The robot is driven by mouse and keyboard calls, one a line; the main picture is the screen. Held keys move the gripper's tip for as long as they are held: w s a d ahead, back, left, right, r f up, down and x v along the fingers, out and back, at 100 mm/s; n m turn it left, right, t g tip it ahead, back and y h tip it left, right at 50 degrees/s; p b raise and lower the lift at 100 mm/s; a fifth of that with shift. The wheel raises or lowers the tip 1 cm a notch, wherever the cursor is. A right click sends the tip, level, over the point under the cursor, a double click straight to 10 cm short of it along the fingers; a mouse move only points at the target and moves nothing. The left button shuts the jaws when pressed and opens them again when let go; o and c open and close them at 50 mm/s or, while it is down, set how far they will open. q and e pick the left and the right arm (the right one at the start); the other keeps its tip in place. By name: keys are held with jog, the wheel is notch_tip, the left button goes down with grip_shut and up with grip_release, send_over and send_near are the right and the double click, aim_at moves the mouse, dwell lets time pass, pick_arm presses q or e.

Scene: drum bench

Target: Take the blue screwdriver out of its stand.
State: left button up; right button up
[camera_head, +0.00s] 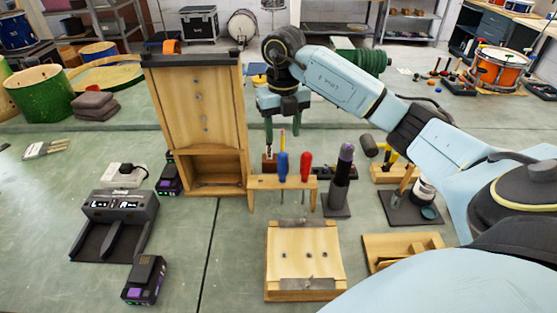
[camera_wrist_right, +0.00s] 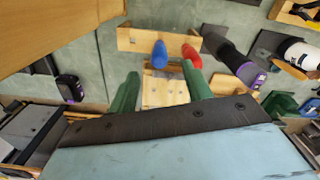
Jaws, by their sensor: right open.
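The blue screwdriver (camera_head: 282,166) stands upright in a low wooden stand (camera_head: 263,183), with a red screwdriver (camera_head: 305,165) just to its right. My right gripper (camera_head: 283,131) is open and empty, fingers pointing down, above the blue handle in the head view. In the right wrist view the blue handle (camera_wrist_right: 160,54) shows beyond and between the green fingertips of my right gripper (camera_wrist_right: 160,70). The red handle (camera_wrist_right: 192,56) is close to the right fingertip there. I cannot tell the exact height gap. The left gripper is not in view.
A tall wooden cabinet (camera_head: 199,100) stands close left of the stand. A dark cylindrical tool with a purple top (camera_head: 343,170) stands close right. A wooden block with metal strips (camera_head: 304,255) lies in front. The bench at left front has a dark charger-like device (camera_head: 117,215).

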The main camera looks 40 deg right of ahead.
aim_at(283, 154)
jog(key=f, duration=0.3)
jog(key=shift+s, duration=0.2)
jog(key=f, duration=0.3)
jog(key=shift+s+a+p, duration=0.1)
jog(key=shift+a+p, duration=0.1)
jog(key=shift+p, duration=0.1)
notch_tip(283, 154, down, 2)
jog(key=shift+s+a+f, duration=0.1)
jog(key=shift+f, duration=0.55)
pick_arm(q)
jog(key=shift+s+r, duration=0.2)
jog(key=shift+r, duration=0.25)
pick_arm(e)
grip_shut()
